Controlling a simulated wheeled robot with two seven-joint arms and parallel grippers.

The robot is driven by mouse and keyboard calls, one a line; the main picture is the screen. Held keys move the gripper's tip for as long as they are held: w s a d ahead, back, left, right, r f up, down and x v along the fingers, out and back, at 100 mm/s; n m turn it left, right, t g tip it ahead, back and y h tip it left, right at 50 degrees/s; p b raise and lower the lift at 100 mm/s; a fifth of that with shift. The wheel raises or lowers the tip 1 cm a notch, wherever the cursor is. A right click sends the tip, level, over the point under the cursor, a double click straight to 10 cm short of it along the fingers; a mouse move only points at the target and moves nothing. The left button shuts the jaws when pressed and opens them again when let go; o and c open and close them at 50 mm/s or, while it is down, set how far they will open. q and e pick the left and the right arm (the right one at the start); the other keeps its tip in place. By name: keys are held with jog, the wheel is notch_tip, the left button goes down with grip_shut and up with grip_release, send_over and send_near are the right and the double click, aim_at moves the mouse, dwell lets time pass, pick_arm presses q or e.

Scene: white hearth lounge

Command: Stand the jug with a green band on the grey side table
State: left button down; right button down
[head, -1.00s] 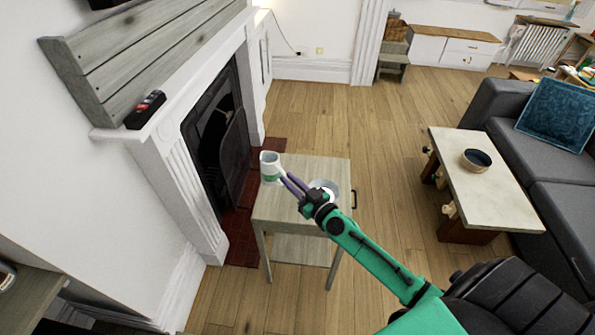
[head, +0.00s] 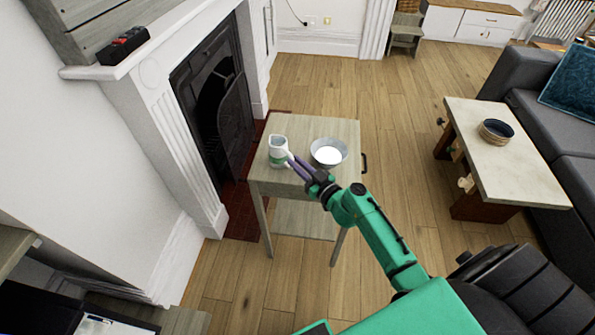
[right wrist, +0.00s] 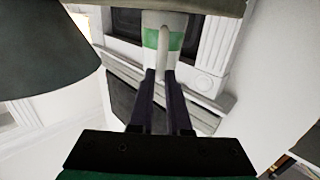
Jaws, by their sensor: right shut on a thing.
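The jug with a green band (head: 278,150) is white and appears upright at the left part of the grey side table (head: 262,178). In the head view I cannot tell whether its base touches the tabletop. My right gripper (head: 296,166) is shut on the jug from its right side. In the right wrist view the jug (right wrist: 164,50) sits at the tips of the dark fingers (right wrist: 160,88), with its handle between them. My left gripper is not in view.
A grey bowl (head: 328,152) with white inside stands on the side table, close to the right of the jug. The fireplace (head: 215,110) is to the left of the table.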

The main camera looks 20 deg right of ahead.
jog(key=shift+f, duration=0.15)
jog(key=c, duration=0.9)
grip_release()
jog(key=b+v, duration=0.3)
jog(key=v, duration=0.8)
jog(key=s+f+m+g+h, duration=0.1)
jog(key=s+f+g, duration=0.4)
jog(key=f, duration=0.9)
jog(key=s+f+m+g+h, duration=0.1)
jog(key=s+f+g, duration=0.35)
jog(key=f, duration=0.85)
jog(key=s+f+g, duration=0.2)
jog(key=s+f, duration=0.3)
jog(key=s, duration=0.3)
jog(key=s+f+n+g+h, duration=0.1)
jog(key=s+f+g, duration=0.1)
jog(key=s+f, duration=0.3)
jog(key=s+f+g+h, duration=0.1)
jog(key=s+f, duration=0.4)
jog(key=s, duration=0.6)
jog(key=shift+s+d+f+n+g, duration=0.1)
jog(key=shift+n+g, duration=0.05)
jog(key=shift+g, duration=0.3)
jog(key=shift+s+d+n+g, duration=0.1)
jog(key=shift+n+g, duration=0.05)
jog(key=shift+g, duration=0.25)
